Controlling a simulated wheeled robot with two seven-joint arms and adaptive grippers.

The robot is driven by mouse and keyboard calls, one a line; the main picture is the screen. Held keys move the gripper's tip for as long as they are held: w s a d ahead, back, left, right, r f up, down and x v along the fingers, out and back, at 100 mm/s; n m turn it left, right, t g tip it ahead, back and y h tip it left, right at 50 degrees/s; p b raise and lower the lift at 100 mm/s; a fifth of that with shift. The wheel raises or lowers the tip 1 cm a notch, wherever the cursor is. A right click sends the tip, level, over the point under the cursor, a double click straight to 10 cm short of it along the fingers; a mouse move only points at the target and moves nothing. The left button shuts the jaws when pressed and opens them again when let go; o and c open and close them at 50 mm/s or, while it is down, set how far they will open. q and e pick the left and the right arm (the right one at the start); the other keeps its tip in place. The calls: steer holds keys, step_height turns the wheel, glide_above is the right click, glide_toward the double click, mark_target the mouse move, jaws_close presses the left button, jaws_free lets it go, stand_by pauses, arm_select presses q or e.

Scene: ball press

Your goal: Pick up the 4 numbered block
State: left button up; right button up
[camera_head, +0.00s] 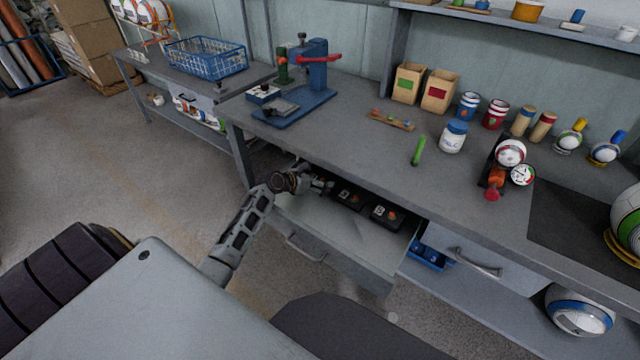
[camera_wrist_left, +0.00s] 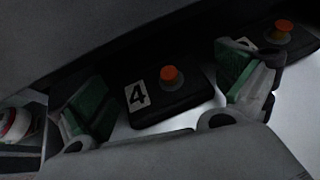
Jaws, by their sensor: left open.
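The black block marked 4 (camera_wrist_left: 142,111) has a white number label and an orange knob on top. It lies in the open drawer (camera_head: 300,232) under the workbench. My left gripper (camera_head: 322,186) reaches into the drawer, and in the left wrist view its two green-padded fingers (camera_wrist_left: 165,88) are spread apart. One finger is on each side of the 4 block, with nothing clamped. In the head view two dark blocks (camera_head: 384,217) show right of the gripper, their numbers too small to read. My right gripper is not in view.
Another block with an orange knob (camera_wrist_left: 283,27) lies close to the right of the right finger. The benchtop (camera_head: 345,145) overhangs the back of the drawer. A blue press (camera_head: 318,70) and several jars stand on the bench. The drawer's front area is bare.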

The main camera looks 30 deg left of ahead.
arm_select(q)
steer(key=shift+c, duration=0.3)
steer(key=c, duration=0.7)
steer(key=shift+s, duration=0.1)
steer(key=shift+r, duration=0.2)
steer(key=shift+s+a+r+p, duration=0.1)
steer(key=shift+s+r+p, duration=0.25)
steer(key=shift+s, duration=0.05)
steer(key=p+v, duration=0.1)
steer(key=v, duration=0.3)
steer(key=shift+r, duration=0.1)
steer(key=p+v, duration=0.2)
steer(key=v, duration=0.8)
steer(key=shift+s, duration=0.35)
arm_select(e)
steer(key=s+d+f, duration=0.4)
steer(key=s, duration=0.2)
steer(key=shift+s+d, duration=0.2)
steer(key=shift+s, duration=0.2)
